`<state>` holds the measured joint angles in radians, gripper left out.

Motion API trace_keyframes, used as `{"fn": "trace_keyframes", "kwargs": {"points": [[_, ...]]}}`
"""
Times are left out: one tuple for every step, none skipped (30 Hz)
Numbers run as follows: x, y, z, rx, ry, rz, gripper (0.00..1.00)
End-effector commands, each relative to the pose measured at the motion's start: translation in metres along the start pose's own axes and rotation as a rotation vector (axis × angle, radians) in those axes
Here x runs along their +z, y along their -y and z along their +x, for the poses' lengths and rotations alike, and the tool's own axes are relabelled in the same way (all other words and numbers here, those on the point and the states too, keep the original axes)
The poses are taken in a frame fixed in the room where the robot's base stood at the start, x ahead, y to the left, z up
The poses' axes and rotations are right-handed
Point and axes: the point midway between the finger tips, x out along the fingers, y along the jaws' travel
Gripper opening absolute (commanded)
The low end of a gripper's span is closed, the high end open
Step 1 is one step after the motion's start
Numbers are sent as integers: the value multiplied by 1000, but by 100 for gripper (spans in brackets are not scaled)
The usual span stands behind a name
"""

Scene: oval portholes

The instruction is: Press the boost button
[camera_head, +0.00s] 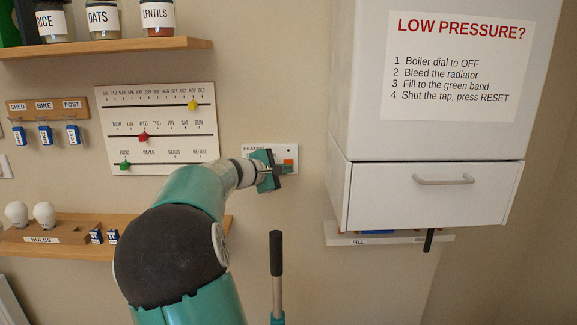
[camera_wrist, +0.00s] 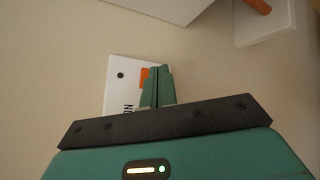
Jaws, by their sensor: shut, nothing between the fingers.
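A white panel labelled HEATING (camera_head: 255,149) is on the wall right of the calendar board. An orange button (camera_head: 289,162) shows at its right side; no boost label can be read. My gripper (camera_head: 281,169) is in front of the panel, its shut fingertips close to the button's lower left. In the wrist view the panel (camera_wrist: 119,88) lies behind my shut, empty fingers (camera_wrist: 157,70). The fingers hide part of the orange button (camera_wrist: 144,73). Whether they touch it I cannot tell.
A white boiler (camera_head: 440,130) with an instruction sheet hangs to the right, with a drawer (camera_head: 430,195) and a FILL shelf (camera_head: 350,241) below. A calendar board (camera_head: 160,130) and wooden shelves (camera_head: 110,47) are on the left. A dark-gripped lever (camera_head: 276,255) stands below the panel.

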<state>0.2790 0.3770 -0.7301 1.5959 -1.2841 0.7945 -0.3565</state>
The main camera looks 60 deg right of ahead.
Motion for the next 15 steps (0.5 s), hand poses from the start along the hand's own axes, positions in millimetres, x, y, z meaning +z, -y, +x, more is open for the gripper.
{"fn": "trace_keyframes", "kwargs": {"points": [[0, 0, 1, 0, 0, 0, 0], [-1, -1, 1, 0, 0, 0, 0], [-1, -1, 2, 0, 1, 0, 0], [-2, -2, 3, 0, 1, 1, 0], [-2, -3, 4, 0, 0, 1, 0], [-3, -4, 5, 0, 0, 2, 0], [-4, -4, 5, 0, 0, 1, 0], [-4, -4, 6, 0, 0, 1, 0], [-4, -4, 6, 0, 0, 1, 0], [-4, -4, 6, 0, 0, 0, 0], [-4, -4, 6, 0, -1, 0, 0], [-4, -4, 6, 0, -1, 0, 0], [-4, -4, 6, 0, -1, 0, 0], [-4, -4, 6, 0, 0, 0, 0], [-4, -4, 6, 0, 0, 0, 0]]}}
